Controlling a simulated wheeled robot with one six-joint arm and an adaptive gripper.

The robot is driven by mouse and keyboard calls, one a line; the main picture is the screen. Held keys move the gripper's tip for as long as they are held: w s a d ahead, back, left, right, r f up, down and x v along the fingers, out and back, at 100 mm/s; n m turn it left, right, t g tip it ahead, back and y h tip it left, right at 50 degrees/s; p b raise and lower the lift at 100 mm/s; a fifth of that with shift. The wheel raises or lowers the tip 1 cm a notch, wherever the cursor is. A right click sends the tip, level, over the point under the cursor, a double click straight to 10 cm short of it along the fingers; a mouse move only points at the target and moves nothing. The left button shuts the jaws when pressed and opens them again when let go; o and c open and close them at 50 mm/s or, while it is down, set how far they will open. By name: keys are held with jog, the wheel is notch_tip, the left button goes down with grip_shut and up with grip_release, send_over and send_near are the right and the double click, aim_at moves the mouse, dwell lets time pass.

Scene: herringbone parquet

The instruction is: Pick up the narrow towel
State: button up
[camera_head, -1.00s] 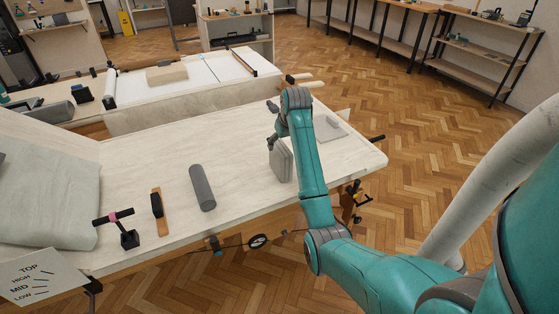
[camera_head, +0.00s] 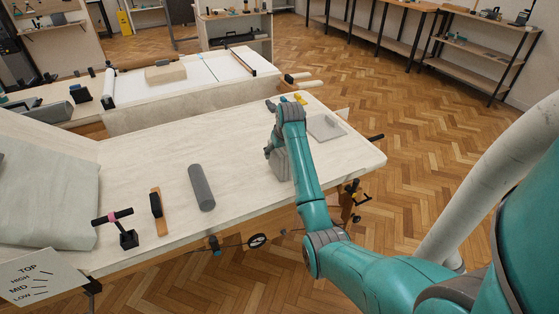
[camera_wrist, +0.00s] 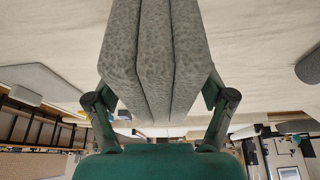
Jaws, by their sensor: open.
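The narrow towel appears to be the grey folded block (camera_head: 279,165) on the pale table, partly hidden behind my wrist. In the wrist view the towel (camera_wrist: 155,55) is large and close, speckled grey, with several thick layers side by side. My gripper (camera_wrist: 160,97) is open, with one finger on each side of the towel's near end. I cannot tell whether either finger touches it. In the head view my gripper (camera_head: 272,152) is at the towel, its fingers mostly hidden by the wrist.
A dark grey roll (camera_head: 201,188) lies to the left, beside a wooden-backed brush-like tool (camera_head: 156,211) and a black stand (camera_head: 127,232). A flat grey piece (camera_head: 326,127) lies to the right, with a yellow item (camera_head: 300,98) behind. The table (camera_head: 150,150) is clear between roll and towel.

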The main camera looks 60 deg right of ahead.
jog(key=shift+f, duration=0.25)
dwell(0.3)
jog(key=c, duration=1.4)
